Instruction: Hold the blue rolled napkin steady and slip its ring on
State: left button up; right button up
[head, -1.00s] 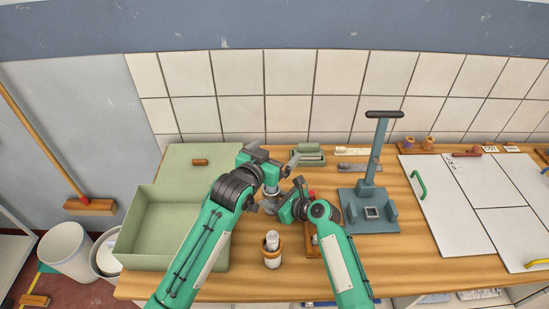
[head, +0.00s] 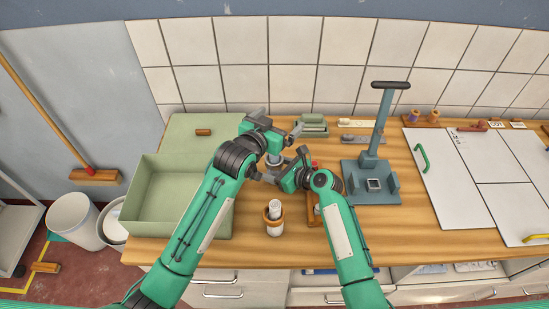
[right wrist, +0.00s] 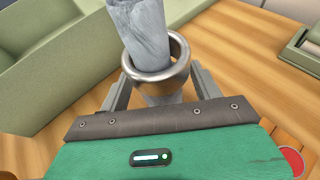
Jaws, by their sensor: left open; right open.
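The rolled napkin (right wrist: 138,28) looks grey-blue and leans a little in the right wrist view. A shiny metal ring (right wrist: 179,68) sits tilted around it, with cloth showing above and below the ring. My right gripper (right wrist: 160,95) is open, with one finger on each side of the roll just beyond the ring. In the head view my right gripper (head: 283,167) is at the napkin's near side. My left gripper (head: 279,131) is open above and beyond it. The two hands hide most of the napkin and ring there, and the left fingers' contact with them is unclear.
A wooden cup with a white roll (head: 274,224) stands close in front of the hands. A green open box (head: 150,220) is at left. A blue-grey stand with a tall handle (head: 372,195) is at right, beside white panels (head: 452,190). Bare wood shows between them.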

jog(key=v, duration=1.2)
jog(key=shift+r, duration=0.1)
